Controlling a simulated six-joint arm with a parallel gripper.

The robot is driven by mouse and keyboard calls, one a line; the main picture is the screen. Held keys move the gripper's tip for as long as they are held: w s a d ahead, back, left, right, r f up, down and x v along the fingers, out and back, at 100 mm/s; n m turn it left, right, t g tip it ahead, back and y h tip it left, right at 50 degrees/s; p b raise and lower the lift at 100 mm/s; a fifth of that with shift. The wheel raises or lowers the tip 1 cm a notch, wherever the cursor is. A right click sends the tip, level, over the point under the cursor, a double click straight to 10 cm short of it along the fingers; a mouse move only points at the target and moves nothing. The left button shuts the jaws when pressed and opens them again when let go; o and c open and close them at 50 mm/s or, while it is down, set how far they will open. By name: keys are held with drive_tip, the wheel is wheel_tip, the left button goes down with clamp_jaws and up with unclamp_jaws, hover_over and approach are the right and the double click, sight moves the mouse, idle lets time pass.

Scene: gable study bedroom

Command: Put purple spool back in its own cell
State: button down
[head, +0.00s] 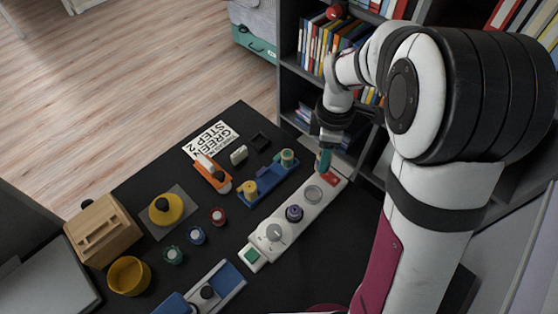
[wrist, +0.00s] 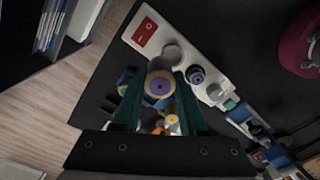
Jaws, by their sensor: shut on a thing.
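My gripper (head: 325,158) is above the red-switch end of the white panel, its teal fingers pointing down. In the wrist view my gripper (wrist: 160,88) is shut on the purple spool (wrist: 158,84), a pale cylinder with a purple end and a dark centre hole. In the head view the spool is mostly hidden by the fingers. The blue spool rack (head: 272,186) lies left of my gripper. It bears a yellow spool (head: 249,190) at its near end and a green spool (head: 288,158) at its far end. The space between them shows no spool.
The white panel (head: 262,243) has a red switch (head: 329,179), a purple-topped knob (head: 294,212) and a green button (head: 252,255). An orange item (head: 213,174), yellow bowl (head: 129,276) and wooden block (head: 103,231) stand left. A bookshelf (head: 290,70) is behind my gripper.

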drive_tip(key=w+a+f, duration=0.1)
drive_tip(key=a+f, duration=0.1)
drive_tip(key=a, duration=0.2)
drive_tip(key=w+a+f, duration=0.1)
drive_tip(key=a+f, duration=0.1)
drive_tip(key=a, duration=0.2)
drive_tip(key=w+a+f, duration=0.1)
drive_tip(key=a+f, duration=0.2)
drive_tip(key=a, duration=0.1)
drive_tip(key=shift+w, duration=0.25)
drive_tip(key=f, duration=0.4)
drive_tip(key=shift+a+f, duration=0.1)
drive_tip(key=shift+a, duration=0.1)
drive_tip(key=shift+f, duration=0.1)
drive_tip(key=shift+c, duration=2.2)
unclamp_jaws()
